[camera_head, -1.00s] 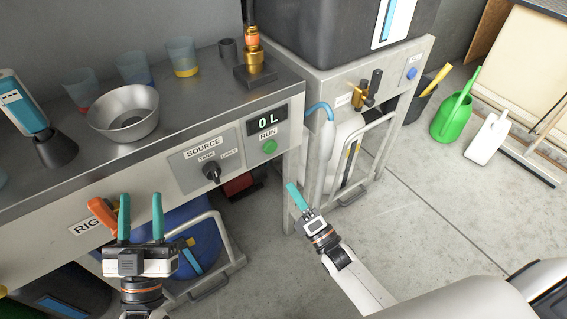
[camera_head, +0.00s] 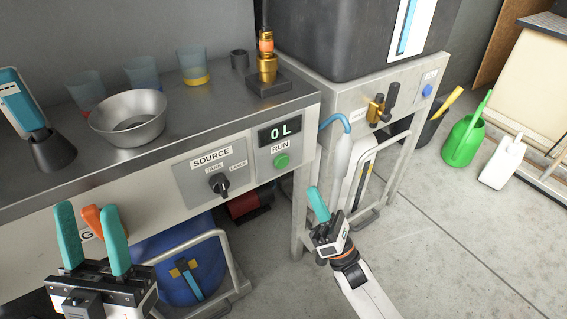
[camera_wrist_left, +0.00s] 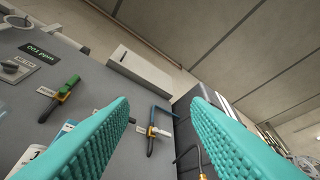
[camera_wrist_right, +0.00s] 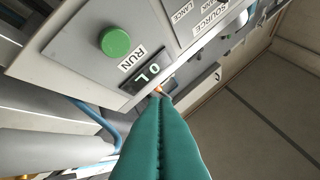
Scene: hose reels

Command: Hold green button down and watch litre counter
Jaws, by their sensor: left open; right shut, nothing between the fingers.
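The green RUN button (camera_head: 282,161) is on the front panel of the steel bench, under the litre counter (camera_head: 280,132), which reads 0 L. Both also show in the right wrist view, the button (camera_wrist_right: 116,42) at upper left and the counter (camera_wrist_right: 147,76) below it. My right gripper (camera_head: 318,204) is shut and empty, below and to the right of the button, apart from it. Its closed teal fingers (camera_wrist_right: 160,140) point up toward the panel. My left gripper (camera_head: 91,240) is open and empty, in front of the bench at lower left, well away from the button.
A SOURCE selector knob (camera_head: 219,184) sits left of the button. A metal bowl (camera_head: 129,118), several cups and a brass fitting (camera_head: 266,68) stand on the bench. A blue drum (camera_head: 190,262) is beneath. A blue hose (camera_head: 335,120) hangs near my right gripper.

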